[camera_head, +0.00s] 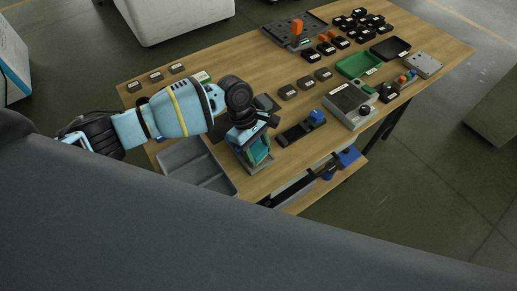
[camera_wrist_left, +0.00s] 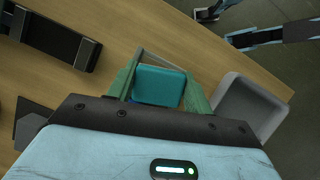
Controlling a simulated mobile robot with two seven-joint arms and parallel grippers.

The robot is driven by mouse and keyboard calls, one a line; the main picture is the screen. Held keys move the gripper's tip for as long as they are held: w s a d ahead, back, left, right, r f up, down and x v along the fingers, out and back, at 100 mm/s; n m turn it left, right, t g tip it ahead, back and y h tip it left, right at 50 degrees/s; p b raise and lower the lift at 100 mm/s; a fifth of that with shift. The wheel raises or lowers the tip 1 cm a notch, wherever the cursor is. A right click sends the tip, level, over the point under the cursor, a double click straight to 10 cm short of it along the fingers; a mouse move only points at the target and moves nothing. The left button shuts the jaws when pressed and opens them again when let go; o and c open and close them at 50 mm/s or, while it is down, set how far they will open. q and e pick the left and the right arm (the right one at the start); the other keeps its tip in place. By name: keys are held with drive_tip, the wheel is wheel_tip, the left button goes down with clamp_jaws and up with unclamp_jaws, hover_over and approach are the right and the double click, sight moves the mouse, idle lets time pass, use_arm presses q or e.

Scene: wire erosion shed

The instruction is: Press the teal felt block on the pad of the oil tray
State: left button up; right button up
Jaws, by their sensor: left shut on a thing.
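My left gripper (camera_head: 258,158) is shut on the teal felt block (camera_wrist_left: 158,86), which sits between its two green fingers in the left wrist view. In the head view the block (camera_head: 259,150) shows partly between the fingers, low over the table's near edge. A thin grey edge (camera_wrist_left: 161,60) shows just beyond the block in the wrist view; I cannot tell what it belongs to. I cannot clearly pick out the oil tray or its pad, nor whether the block touches anything beneath it. My right gripper is not clearly seen.
A grey divided bin (camera_head: 206,172) stands left of the gripper at the near edge. A dark holder (camera_head: 293,133) with a blue part (camera_head: 316,116) lies to the right. A grey box unit (camera_head: 350,103), a green tray (camera_head: 357,66) and a black tray (camera_head: 391,48) stand farther right.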

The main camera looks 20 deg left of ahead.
use_arm(q)
drive_tip(key=shift+f, duration=0.15)
idle(0.4)
drive_tip(key=shift+f, duration=0.3)
idle(0.5)
idle(0.6)
drive_tip(key=shift+s+f, duration=0.1)
drive_tip(key=shift+f, duration=0.05)
idle(0.7)
drive_tip(key=shift+s+f, duration=0.1)
idle(0.7)
idle(0.6)
